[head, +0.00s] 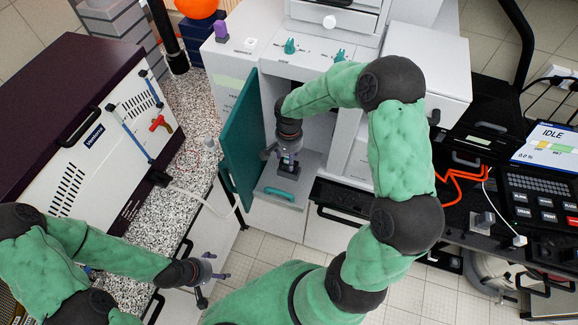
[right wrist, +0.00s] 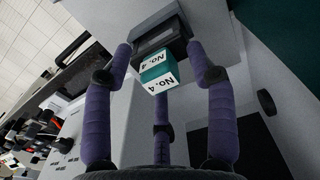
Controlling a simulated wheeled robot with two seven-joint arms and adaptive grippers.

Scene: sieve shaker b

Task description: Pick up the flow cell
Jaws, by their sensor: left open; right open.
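A small teal block with white labels reading "NO. 4" (right wrist: 156,72) shows in the right wrist view, seated against a dark grey holder (right wrist: 160,38). I take it to be the flow cell, but cannot be sure. My right gripper (right wrist: 159,62) is open, with its purple fingers spread around the block and no clear contact. In the head view my right gripper (head: 288,166) reaches down into the open bay of the white machine (head: 258,60), and the block there is hidden or too small to tell. My left gripper (head: 212,278) is open and empty at lower left.
An open teal door (head: 240,140) stands just left of the bay. Teal pieces (head: 290,46) sit on the machine top. A white-fronted instrument (head: 100,150) stands on the speckled counter (head: 185,98). A console reading IDLE (head: 548,140) is at right. Tiled floor (head: 262,246) lies clear below.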

